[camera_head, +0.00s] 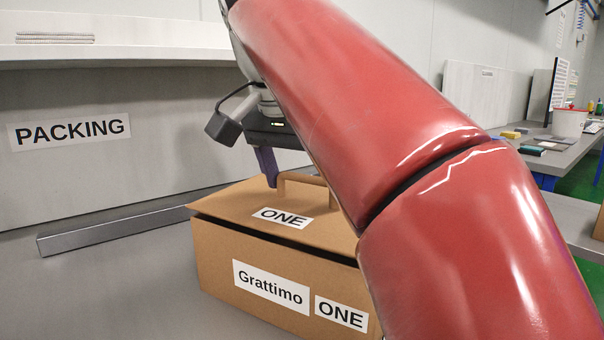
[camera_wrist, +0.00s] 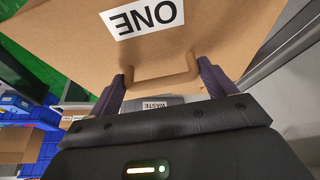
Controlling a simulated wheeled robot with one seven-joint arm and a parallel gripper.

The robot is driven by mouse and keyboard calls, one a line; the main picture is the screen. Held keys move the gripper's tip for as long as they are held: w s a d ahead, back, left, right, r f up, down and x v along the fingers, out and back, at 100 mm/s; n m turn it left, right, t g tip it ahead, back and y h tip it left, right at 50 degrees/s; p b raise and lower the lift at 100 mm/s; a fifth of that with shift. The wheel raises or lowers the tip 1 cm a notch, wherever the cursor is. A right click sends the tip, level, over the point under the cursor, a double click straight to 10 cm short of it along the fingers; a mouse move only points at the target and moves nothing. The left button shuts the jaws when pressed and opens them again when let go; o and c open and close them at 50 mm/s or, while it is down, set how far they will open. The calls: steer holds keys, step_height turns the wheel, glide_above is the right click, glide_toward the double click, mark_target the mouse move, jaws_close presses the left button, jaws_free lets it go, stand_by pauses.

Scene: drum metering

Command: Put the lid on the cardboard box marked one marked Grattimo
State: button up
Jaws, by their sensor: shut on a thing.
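The cardboard box (camera_head: 222,258) stands on the grey table, with labels reading Grattimo and ONE on its front. A flat cardboard lid (camera_head: 228,205) marked ONE lies over the box's top. A dark gap shows between the lid's front edge and the box; I cannot tell whether they touch elsewhere. My gripper (camera_wrist: 163,82) is shut on the lid's raised handle (camera_head: 306,180), with a purple finger at each end of it in the wrist view. The lid (camera_wrist: 225,25) fills the top of that view. My red arm hides the box's right end and part of the lid.
A metal bar (camera_head: 120,228) lies on the table behind the box, below a wall panel labelled PACKING (camera_head: 70,131). A shelf (camera_head: 120,55) runs above it. Another bench (camera_head: 560,155) with a white bucket (camera_head: 569,123) stands at the far right. The table left of the box is clear.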

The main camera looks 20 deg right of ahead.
steer(key=shift+f, duration=0.55)
stand_by(0.8)
steer(key=o, duration=0.9)
steer(key=shift+d, duration=0.1)
